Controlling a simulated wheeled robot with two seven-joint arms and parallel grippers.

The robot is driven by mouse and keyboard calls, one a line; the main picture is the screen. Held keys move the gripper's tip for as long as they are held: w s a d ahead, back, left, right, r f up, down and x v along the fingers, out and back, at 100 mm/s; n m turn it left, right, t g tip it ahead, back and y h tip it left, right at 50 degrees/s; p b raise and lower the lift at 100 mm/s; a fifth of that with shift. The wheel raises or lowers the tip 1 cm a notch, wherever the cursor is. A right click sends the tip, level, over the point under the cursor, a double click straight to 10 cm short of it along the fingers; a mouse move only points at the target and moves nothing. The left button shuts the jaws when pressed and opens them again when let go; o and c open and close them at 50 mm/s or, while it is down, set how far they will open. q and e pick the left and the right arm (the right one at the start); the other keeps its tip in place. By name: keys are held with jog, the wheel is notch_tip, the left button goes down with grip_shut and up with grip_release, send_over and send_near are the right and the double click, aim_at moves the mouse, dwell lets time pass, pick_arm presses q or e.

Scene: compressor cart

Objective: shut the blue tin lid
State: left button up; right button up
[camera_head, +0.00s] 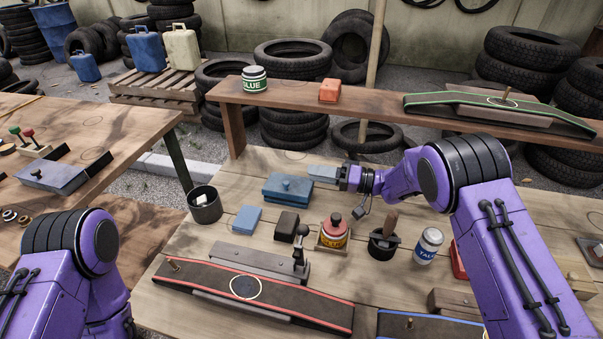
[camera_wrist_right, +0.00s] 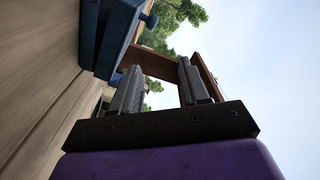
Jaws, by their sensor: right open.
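The blue tin (camera_head: 287,188) sits on the workbench, left of my right gripper. Its blue lid with a round knob lies over the top; I cannot tell whether it is fully down. In the right wrist view the tin (camera_wrist_right: 108,38) is at the top left, with its knob (camera_wrist_right: 150,20) pointing right. My right gripper (camera_head: 318,172) is beside the tin's right end, with its fingers pointing left. In the wrist view the fingers (camera_wrist_right: 160,80) are apart with nothing between them. My left arm shows at the lower left, but its gripper is out of frame.
A dark cup (camera_head: 205,204) is at the left. A raised shelf (camera_head: 300,110) runs behind. Bare bench lies left of the tin.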

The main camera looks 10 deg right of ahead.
jog(key=v, duration=0.5)
